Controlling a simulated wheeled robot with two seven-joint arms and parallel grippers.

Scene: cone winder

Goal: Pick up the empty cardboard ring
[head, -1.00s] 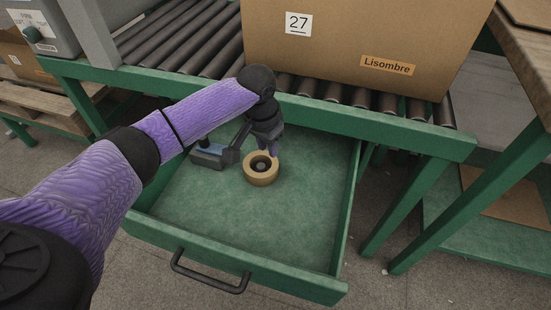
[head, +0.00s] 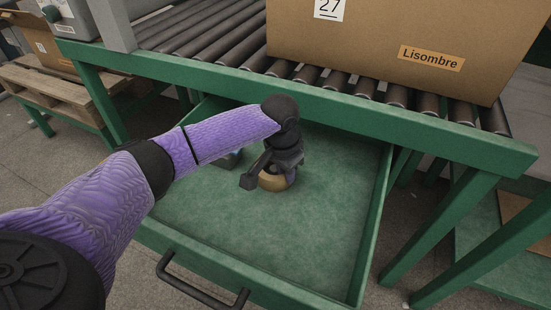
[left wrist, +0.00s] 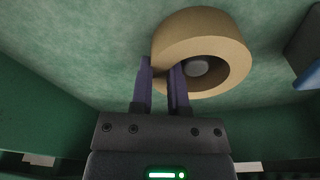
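The cardboard ring (head: 271,183) is thick and tan. It lies in the open green drawer (head: 215,215), partly hidden by my left gripper (head: 287,174). In the left wrist view the ring (left wrist: 208,25) shows a wide hole with a grey round shape inside. The purple fingers of my left gripper (left wrist: 160,68) straddle the ring's wall, one outside and one in the hole. They sit close against it, with no clear gap. I cannot see the ring clear of the drawer floor. My right gripper is not in view.
A dark object with a blue part (left wrist: 306,58) lies in the drawer near the ring. The green roller table (head: 400,125) with a big cardboard box (head: 385,30) overhangs the drawer's back. The drawer's front and right floor is bare.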

